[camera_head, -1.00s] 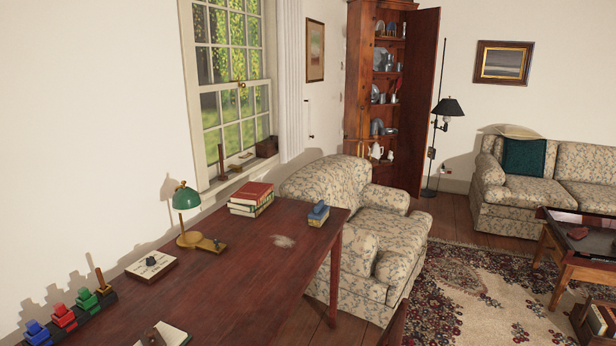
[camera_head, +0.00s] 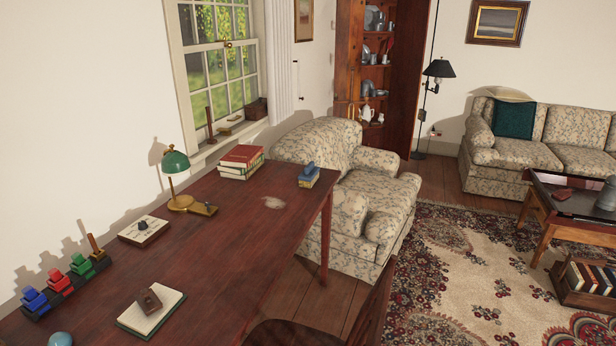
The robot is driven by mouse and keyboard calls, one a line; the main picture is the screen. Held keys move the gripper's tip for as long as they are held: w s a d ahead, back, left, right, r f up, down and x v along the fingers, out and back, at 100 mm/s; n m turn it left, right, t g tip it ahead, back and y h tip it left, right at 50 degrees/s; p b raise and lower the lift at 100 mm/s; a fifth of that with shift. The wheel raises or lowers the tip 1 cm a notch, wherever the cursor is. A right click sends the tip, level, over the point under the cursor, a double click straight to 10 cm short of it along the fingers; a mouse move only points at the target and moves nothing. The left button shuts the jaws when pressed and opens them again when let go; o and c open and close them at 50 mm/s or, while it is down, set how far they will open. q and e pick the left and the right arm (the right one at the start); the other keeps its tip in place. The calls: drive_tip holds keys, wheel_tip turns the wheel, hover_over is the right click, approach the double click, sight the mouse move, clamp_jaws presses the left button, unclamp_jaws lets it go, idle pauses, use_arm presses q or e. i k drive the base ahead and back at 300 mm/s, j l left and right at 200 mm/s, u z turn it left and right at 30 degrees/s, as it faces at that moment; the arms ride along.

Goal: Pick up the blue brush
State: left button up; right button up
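A small blue brush (camera_head: 309,173) with a paler, yellowish lower part sits near the far right corner of the dark wooden desk (camera_head: 225,240). It stands apart from the stack of red books (camera_head: 241,161) to its left. A pale dusty smudge (camera_head: 274,203) marks the desk top in front of it. Neither of my grippers shows in the head view.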

sight(309, 176)
drive_tip(key=u, duration=0.8)
drive_tip(key=l+u, duration=0.3)
drive_tip(key=u, duration=0.15)
drive_tip(key=l+u, duration=0.3)
drive_tip(key=u, duration=0.15)
drive_tip(key=k+l+u, duration=0.1)
drive_tip(key=l+u, duration=0.2)
drive_tip(key=u, duration=0.2)
drive_tip(key=k+l+u, duration=0.1)
drive_tip(key=l+u, duration=0.15)
drive_tip(key=u, duration=0.2)
drive_tip(key=k+l+u, duration=0.2)
drive_tip(key=l+u, duration=0.25)
drive_tip(key=k+l+u, duration=0.15)
drive_tip(key=u, duration=0.25)
drive_tip(key=k+l+u, duration=0.15)
drive_tip(key=k+u, duration=0.3)
drive_tip(key=k+l+u, duration=0.1)
drive_tip(key=k+u, duration=0.15)
drive_tip(key=u, duration=0.15)
drive_tip(key=k+l+z, duration=0.25)
drive_tip(key=k+l, duration=0.2)
drive_tip(key=k, duration=0.3)
drive_tip(key=k+l+z, duration=0.25)
drive_tip(key=k+l, duration=0.35)
drive_tip(key=k, duration=0.05)
